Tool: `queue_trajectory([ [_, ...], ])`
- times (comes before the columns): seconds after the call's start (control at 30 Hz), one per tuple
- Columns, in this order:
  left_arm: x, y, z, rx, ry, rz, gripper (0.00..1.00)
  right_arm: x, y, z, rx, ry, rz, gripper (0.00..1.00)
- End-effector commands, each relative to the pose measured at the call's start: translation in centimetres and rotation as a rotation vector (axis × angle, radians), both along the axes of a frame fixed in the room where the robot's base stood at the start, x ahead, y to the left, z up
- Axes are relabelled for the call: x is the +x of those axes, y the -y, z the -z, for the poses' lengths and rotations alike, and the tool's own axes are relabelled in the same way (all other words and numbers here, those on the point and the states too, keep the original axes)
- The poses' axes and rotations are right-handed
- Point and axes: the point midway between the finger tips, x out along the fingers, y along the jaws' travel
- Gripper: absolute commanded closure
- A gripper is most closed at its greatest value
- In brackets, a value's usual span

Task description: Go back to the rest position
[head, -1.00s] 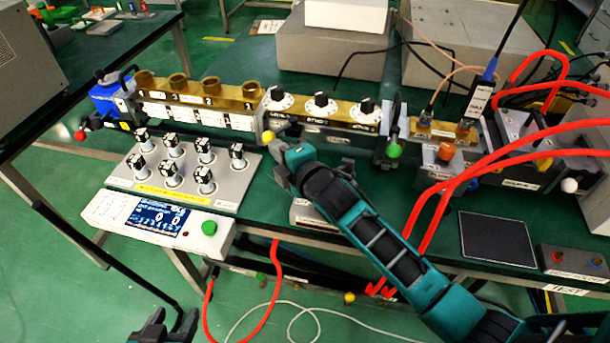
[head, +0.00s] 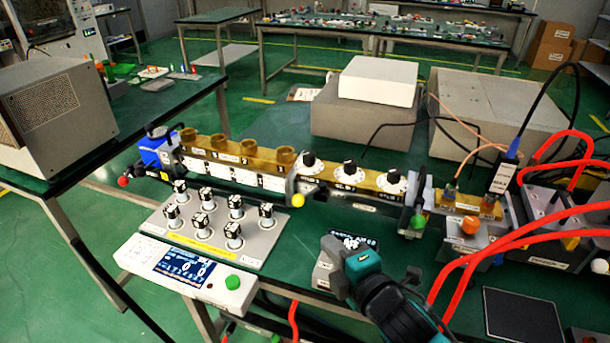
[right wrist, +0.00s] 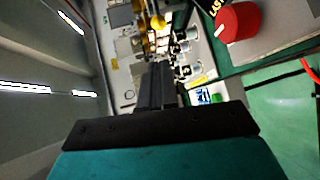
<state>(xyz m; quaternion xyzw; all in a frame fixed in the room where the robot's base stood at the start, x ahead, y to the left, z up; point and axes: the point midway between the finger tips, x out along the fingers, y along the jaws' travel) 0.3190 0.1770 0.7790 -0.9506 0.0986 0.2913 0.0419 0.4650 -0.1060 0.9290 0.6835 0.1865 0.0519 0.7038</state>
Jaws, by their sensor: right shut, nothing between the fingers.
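The hand partly hides the small box. My left gripper is not in view.
Red cables (head: 470,275) run close right of my right arm. A black pad (head: 523,315) lies at lower right.

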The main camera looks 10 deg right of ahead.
Motion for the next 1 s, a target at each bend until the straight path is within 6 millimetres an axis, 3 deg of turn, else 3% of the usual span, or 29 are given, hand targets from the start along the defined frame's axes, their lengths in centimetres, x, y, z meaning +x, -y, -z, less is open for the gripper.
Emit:
queue_trajectory([
  [0.17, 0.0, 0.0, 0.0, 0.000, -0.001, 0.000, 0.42, -1.6, 0.8, 2.5, 0.178, -0.123, 0.066, 1.00],
  [0.4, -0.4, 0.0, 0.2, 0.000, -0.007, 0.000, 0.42, -7.6, 3.8, 9.5, 0.739, -0.461, 0.343, 1.00],
  [0.6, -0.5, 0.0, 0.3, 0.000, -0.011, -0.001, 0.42, -12.9, 6.1, 13.8, 1.141, -0.648, 0.603, 1.00],
  [0.73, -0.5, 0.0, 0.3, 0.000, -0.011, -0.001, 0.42, -14.7, 6.9, 15.0, 1.270, -0.693, 0.697, 1.00],
  [1.0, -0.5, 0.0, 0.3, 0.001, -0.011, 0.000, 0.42, -15.0, 7.1, 15.2, 1.304, -0.703, 0.720, 1.00],
])
